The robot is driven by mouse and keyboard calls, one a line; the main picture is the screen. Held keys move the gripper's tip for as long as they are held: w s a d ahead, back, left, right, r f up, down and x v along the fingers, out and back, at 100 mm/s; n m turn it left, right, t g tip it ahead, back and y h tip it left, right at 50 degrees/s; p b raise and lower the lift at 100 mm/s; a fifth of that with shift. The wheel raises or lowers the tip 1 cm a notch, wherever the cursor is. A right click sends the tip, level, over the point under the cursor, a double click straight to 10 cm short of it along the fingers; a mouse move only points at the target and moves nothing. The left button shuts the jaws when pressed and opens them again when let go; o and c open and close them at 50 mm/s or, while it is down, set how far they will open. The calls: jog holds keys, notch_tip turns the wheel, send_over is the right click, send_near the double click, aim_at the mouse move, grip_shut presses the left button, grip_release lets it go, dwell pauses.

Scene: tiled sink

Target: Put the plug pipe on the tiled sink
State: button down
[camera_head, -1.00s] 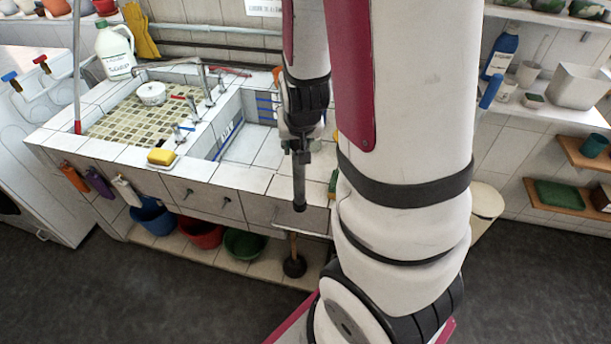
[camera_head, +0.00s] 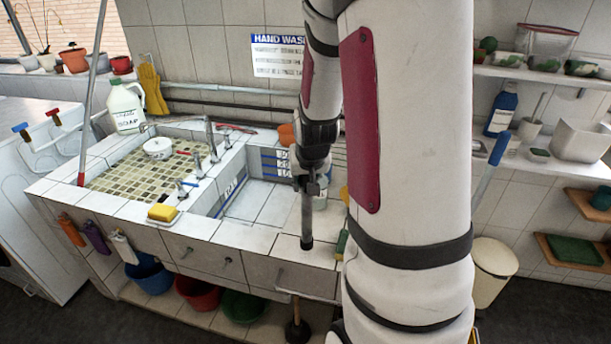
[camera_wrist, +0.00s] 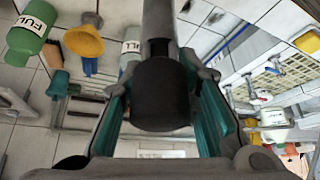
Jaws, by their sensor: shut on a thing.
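The plug pipe (camera_head: 307,218) is a dark grey tube with a wider dark end. My gripper (camera_head: 309,184) is shut on its upper part and holds it upright. My arm hides the sink's right end in the head view.
A yellow sponge (camera_head: 163,212) lies on the front ledge, left of the pipe. Taps (camera_head: 205,160) stand between the mosaic basin and the white basin. A soap jug (camera_head: 126,107) stands at the back left. The front ledge near the pipe looks clear.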

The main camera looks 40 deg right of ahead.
jog(key=w+d+f+p, duration=0.1)
jog(key=w+d+f, duration=0.3)
jog(key=w, duration=0.1)
jog(key=shift+w+d, duration=0.15)
jog(key=shift+d, duration=0.2)
dwell(0.3)
jog(key=shift+f, duration=0.2)
jog(key=c, duration=1.2)
grip_release()
